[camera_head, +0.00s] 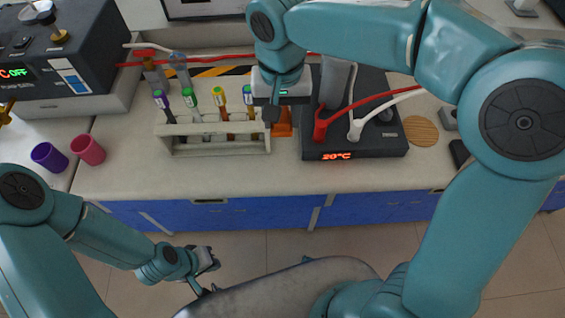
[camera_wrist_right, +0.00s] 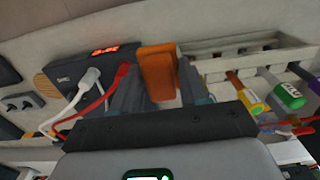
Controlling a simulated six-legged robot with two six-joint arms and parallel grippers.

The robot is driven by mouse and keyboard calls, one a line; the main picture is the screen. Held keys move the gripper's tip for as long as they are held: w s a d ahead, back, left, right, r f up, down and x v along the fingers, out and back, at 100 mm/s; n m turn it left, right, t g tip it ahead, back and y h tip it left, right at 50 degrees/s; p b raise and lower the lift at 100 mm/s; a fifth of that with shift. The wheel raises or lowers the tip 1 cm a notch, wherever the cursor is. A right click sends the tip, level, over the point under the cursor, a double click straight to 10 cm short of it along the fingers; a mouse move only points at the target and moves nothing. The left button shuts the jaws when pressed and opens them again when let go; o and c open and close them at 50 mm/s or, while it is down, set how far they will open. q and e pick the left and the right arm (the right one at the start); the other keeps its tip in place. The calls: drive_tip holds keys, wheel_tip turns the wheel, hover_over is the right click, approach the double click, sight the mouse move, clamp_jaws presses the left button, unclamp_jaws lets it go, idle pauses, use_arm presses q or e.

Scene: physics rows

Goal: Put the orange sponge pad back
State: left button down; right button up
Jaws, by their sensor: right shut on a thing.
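The orange sponge pad (camera_head: 283,122) is at the right end of the tube rack, between the rack and the dark heating device, partly hidden by my right gripper. In the right wrist view the pad (camera_wrist_right: 158,72) stands between the two dark fingers. My right gripper (camera_head: 272,112) is shut on it, pointing down at the bench; it also shows in the right wrist view (camera_wrist_right: 156,80). I cannot tell whether the pad touches the bench. My left gripper (camera_head: 208,262) hangs low in front of the bench, away from the pad; its jaw opening is unclear.
The pale tube rack (camera_head: 215,142) holds several tubes with coloured caps. The dark device (camera_head: 350,145) shows 20°C and has red and white cables. A purple cup (camera_head: 49,157) and a pink cup (camera_head: 88,150) stand at left. The front bench strip is clear.

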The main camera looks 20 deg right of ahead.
hover_over(281, 171)
wheel_tip(281, 171, down, 15)
drive_tip(key=shift+f+b, duration=0.1)
drive_tip(key=shift+b, duration=0.25)
wheel_tip(281, 171, down, 4)
drive_tip(key=shift+r, duration=0.2)
drive_tip(key=shift+f, duration=0.15)
drive_tip(key=shift+f+b, duration=0.15)
drive_tip(key=shift+b, duration=0.2)
drive_tip(key=o, duration=0.9)
drive_tip(key=shift+o, duration=0.2)
